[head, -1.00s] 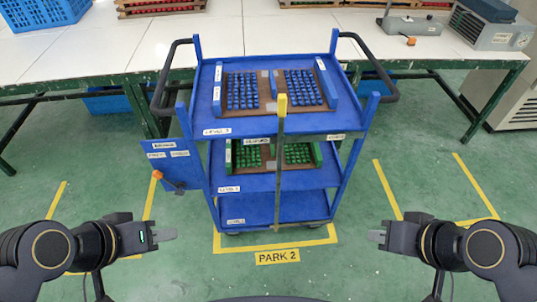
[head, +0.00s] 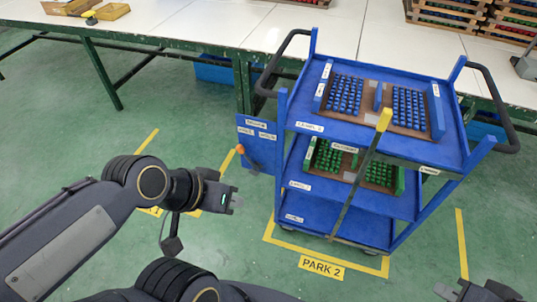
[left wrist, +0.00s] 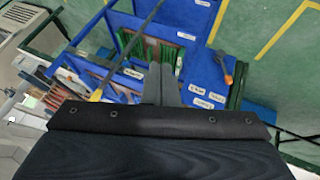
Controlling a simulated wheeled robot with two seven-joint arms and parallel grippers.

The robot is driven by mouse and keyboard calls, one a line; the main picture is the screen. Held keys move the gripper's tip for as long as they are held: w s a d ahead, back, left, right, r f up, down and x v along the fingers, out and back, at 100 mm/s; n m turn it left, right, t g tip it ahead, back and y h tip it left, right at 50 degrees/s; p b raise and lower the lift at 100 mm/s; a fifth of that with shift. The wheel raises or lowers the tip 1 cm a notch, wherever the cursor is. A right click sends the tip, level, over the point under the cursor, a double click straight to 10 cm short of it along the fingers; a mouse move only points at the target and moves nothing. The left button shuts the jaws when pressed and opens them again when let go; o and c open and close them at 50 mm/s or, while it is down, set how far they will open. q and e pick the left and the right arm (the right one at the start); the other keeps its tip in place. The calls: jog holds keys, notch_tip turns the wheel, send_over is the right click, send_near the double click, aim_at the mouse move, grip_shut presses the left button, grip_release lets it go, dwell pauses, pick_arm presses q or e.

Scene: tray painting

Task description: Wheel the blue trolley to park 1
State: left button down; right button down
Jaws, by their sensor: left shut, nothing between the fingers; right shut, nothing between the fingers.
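The blue trolley (head: 330,231) stands in the marked bay with the PARK 2 label (head: 321,267) at its front. It has three shelves and a black handle at each side, the left handle (head: 271,68) and the right handle (head: 505,110). My left gripper (head: 236,201) is shut and empty, to the left of the trolley and apart from it. The trolley also shows in the left wrist view (left wrist: 125,83), beyond the shut fingers (left wrist: 160,85). My right gripper (head: 463,291) is at the lower right edge, shut and empty, partly cut off. No PARK 1 label is readable.
Blue blocks in trays (head: 345,95) lie on the top shelf and green ones (head: 327,157) on the middle shelf. A long white table (head: 200,28) stands behind the trolley. Yellow floor lines (head: 147,142) show to the left, with open green floor around them.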

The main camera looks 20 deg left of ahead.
pick_arm(q)
jog(key=w+f+m+t+b, duration=0.4)
jog(key=w+f+b, duration=0.6)
jog(key=b, duration=0.1)
jog(key=m+t+y+b, duration=0.6)
jog(key=y+b, duration=0.3)
jog(key=b, duration=0.9)
send_near(250, 146)
jog(key=s+d+r, duration=0.2)
jog(key=s+d, duration=0.1)
jog(key=d, duration=0.1)
jog(key=b+x, duration=0.3)
jog(key=x, duration=0.6)
jog(key=shift+d+f+b, duration=0.1)
jog(key=shift+f+b, duration=0.05)
jog(key=shift+b, duration=0.25)
jog(key=a+b, duration=0.1)
jog(key=a+f+b, duration=0.1)
jog(key=a, duration=0.1)
jog(key=shift+w+f, duration=0.1)
jog(key=shift+f, duration=0.2)
jog(key=shift+a+b, duration=0.25)
jog(key=shift+b, duration=0.1)
